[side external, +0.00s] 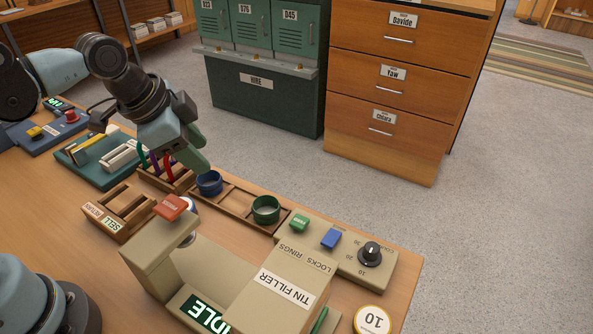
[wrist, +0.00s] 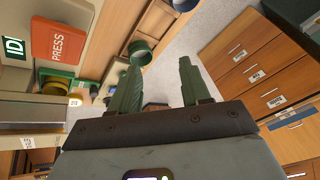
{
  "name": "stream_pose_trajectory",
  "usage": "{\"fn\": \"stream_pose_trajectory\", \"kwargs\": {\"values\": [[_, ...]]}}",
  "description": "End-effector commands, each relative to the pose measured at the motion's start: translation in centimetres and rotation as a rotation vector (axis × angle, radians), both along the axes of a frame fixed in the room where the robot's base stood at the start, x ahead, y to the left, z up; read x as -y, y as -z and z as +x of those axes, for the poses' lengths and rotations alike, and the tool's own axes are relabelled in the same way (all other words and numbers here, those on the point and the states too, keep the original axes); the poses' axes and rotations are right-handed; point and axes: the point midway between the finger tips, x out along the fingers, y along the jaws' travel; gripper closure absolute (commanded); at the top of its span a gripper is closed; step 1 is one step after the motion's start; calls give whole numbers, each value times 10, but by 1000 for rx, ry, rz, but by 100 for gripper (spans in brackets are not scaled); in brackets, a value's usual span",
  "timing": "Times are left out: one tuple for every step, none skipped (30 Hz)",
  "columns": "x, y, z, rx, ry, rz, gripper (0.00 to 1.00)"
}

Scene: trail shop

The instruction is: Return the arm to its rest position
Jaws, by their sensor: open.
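My gripper (side external: 178,157) hangs at the end of my bent arm, above the back edge of the wooden counter (side external: 50,230), near a wooden rack (side external: 235,207). In the wrist view my gripper (wrist: 158,85) shows two green fingers spread apart with nothing between them. In the side view one finger partly hides the other, just above a blue ring-shaped cup (side external: 209,183) in the rack.
The tin filler (side external: 285,290), with a red press pad (side external: 171,207), stands at the counter's front. A green ring (side external: 266,209) sits in the rack. Drawers (side external: 400,100) and a green locker (side external: 262,90) stand behind, across open floor (side external: 480,230).

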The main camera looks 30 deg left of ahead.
Motion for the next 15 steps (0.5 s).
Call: {"fn": "stream_pose_trajectory", "kwargs": {"values": [[-14, 2, -7, 23, -125, -41, 53], [-20, 3, -10, 38, -198, -68, 53], [-29, 5, -13, 57, -290, -103, 53], [-34, 6, -16, 71, -352, -128, 53], [-39, 7, -18, 85, -412, -153, 53], [-45, 9, -21, 101, -481, -184, 53], [-49, 10, -23, 112, -528, -205, 53], [-52, 11, -25, 122, -568, -224, 53], [-55, 12, -26, 131, -612, -245, 53], [-58, 13, -27, 138, -640, -259, 53], [-59, 13, -28, 144, -663, -270, 53], [-61, 14, -29, 149, -684, -281, 53], [-61, 14, -30, 151, -695, -287, 53], [-62, 14, -30, 154, -703, -291, 53], [-62, 14, -30, 155, -709, -295, 53]]}}
